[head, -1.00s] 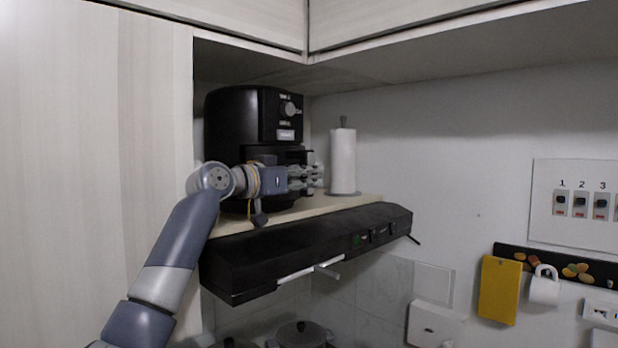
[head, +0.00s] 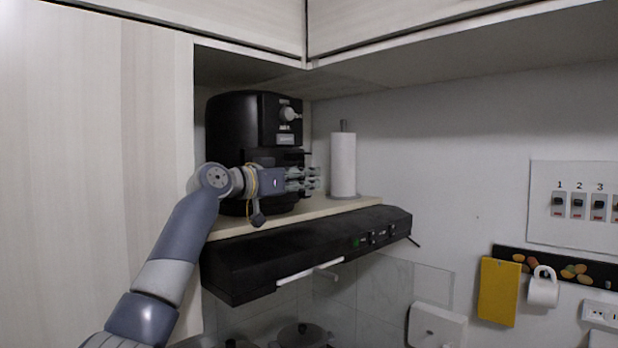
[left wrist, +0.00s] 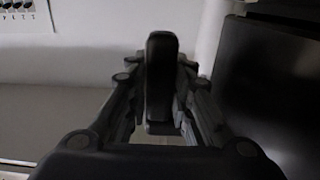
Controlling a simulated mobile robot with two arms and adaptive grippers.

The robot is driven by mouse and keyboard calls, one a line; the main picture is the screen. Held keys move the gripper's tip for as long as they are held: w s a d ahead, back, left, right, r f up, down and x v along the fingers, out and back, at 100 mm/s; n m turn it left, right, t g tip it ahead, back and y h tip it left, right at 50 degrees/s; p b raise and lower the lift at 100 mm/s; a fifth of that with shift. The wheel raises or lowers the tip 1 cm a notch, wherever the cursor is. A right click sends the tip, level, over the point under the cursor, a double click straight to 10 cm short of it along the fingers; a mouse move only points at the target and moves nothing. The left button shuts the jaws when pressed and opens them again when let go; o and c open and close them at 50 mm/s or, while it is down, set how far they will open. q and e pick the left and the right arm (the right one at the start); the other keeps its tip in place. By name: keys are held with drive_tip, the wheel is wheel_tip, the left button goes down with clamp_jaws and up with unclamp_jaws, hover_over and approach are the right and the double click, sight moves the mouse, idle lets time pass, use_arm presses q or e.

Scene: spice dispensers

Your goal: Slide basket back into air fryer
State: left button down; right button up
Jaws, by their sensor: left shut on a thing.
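The black air fryer (head: 240,125) stands on the wooden shelf in the corner, with a knob on its upper front. Its basket is mostly hidden behind my left arm and gripper; a dark part of its front shows just above the gripper. My left gripper (head: 312,180) is at the front of the air fryer. In the left wrist view, the fingers (left wrist: 160,95) are shut on the dark basket handle (left wrist: 160,75). I cannot tell how far out the basket stands. My right gripper is not in view.
A paper towel roll (head: 343,163) stands on the shelf (head: 330,205) right of the gripper. The black range hood (head: 310,250) is below the shelf. A tall cabinet panel (head: 95,150) is close on the left, and cabinets hang above.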

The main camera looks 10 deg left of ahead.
use_arm(q)
drive_tip(key=shift+a+r, duration=0.4)
drive_tip(key=shift+r, duration=0.15)
drive_tip(key=c, duration=1.3)
unclamp_jaws()
drive_tip(key=shift+w, duration=0.1)
drive_tip(key=shift+c, duration=0.2)
drive_tip(key=shift+f, duration=0.2)
